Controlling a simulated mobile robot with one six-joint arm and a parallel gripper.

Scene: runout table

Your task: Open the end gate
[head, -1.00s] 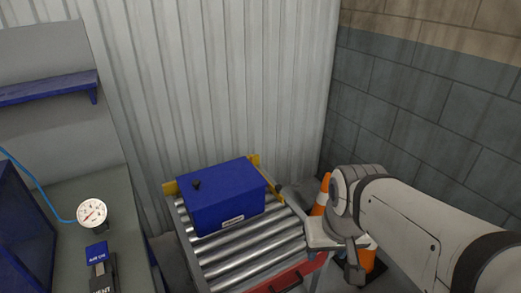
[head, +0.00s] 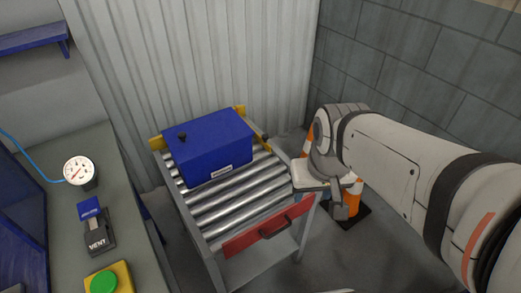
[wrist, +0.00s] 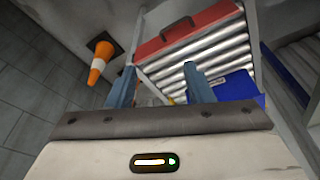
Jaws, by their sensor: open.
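The end gate (head: 268,228) is a red panel with a dark handle (head: 277,226) across the near end of the roller table (head: 230,205). It stands upright and looks closed. In the wrist view the gate (wrist: 188,31) and its handle (wrist: 178,27) are at the top. My gripper (wrist: 160,85) is open and empty, its two blue-grey fingers pointing towards the rollers, with the gate beyond them. In the head view my arm hangs right of the table, and the fingers are not clearly seen there. A blue box (head: 207,147) sits on the rollers at the far end.
Orange and white cones (head: 354,190) stand on the floor right of the table; one also shows in the wrist view (wrist: 99,62). A bench with a gauge (head: 80,171), a vent switch (head: 96,228) and a green button (head: 104,281) is at left. Floor before the gate is clear.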

